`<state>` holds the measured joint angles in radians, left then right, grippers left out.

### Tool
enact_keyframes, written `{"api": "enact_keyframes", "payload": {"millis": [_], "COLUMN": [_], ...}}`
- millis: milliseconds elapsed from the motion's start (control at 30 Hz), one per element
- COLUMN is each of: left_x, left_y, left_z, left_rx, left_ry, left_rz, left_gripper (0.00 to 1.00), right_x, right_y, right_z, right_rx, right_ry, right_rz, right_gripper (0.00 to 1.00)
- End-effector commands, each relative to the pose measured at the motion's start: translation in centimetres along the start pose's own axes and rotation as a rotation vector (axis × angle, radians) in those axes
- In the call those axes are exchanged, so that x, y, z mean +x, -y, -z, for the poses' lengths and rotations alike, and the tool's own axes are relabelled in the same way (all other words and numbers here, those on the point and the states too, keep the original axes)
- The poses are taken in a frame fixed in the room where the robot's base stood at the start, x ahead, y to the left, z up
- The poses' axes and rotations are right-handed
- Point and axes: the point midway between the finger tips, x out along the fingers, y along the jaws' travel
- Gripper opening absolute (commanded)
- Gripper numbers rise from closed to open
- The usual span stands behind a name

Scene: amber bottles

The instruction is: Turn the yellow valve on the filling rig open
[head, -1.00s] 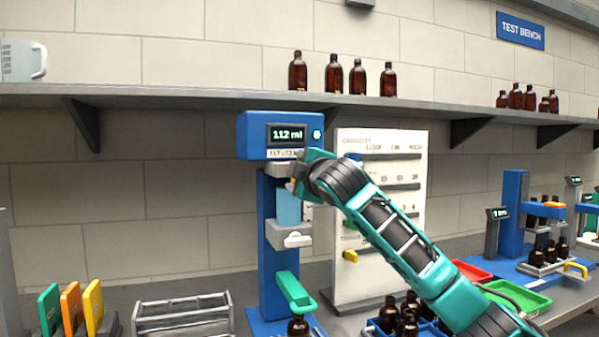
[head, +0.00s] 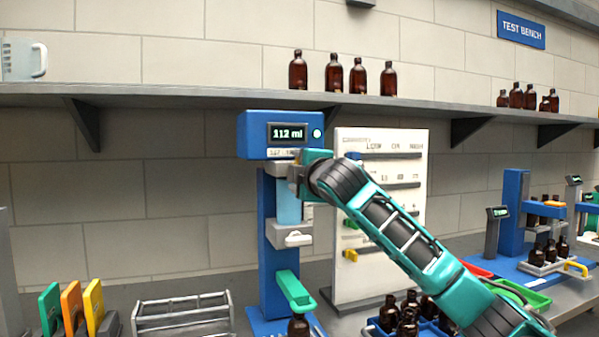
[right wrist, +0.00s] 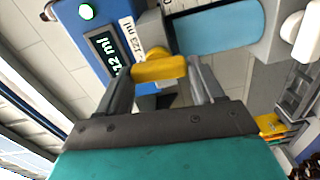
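The filling rig (head: 266,220) is a blue column with a display head reading 112 ml and a light blue cylinder. Its yellow valve (right wrist: 160,68) shows in the right wrist view as a rounded bar below the display and label. My right gripper (right wrist: 160,85) has one finger at each end of this bar, and the bar fills the gap between them. In the head view my right gripper (head: 297,172) is at the rig just under the display head and hides the valve. An amber bottle (head: 298,327) stands at the rig's foot. My left gripper is not in view.
A white panel (head: 345,290) stands just right of the rig, behind my right arm. A blue crate of amber bottles (head: 373,330) is below my arm. A wire rack (head: 182,315) is at left. A shelf (head: 190,96) with bottles runs above.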

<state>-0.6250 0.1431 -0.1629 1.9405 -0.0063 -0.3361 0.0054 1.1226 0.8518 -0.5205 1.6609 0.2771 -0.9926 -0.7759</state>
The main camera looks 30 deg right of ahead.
Motion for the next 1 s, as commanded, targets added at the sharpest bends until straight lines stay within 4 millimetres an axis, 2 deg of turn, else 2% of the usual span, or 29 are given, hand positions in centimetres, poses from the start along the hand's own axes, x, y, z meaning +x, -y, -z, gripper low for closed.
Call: {"api": "enact_keyframes", "payload": {"millis": [33,200,567,767,1000], "left_x": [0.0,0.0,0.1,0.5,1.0], "left_y": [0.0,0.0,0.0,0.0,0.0], "left_z": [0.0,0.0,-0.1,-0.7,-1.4], "left_rx": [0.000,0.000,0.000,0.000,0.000], "left_ry": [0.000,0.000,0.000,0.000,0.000], "left_rz": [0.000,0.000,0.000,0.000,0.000], "left_gripper": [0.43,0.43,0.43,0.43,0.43], "right_x": [0.0,0.0,-0.5,-3.3,-8.2], "right_y": [0.0,0.0,0.0,0.2,0.2], "right_z": [0.0,0.0,0.0,0.0,0.0], "right_rx": [0.000,0.001,0.001,-0.001,-0.004], "right_ry": [0.000,0.000,0.000,-0.002,-0.001], "right_rz": [0.001,0.000,-0.001,-0.002,-0.003], "right_gripper": [0.72,0.89,0.89,0.89,0.89]}}
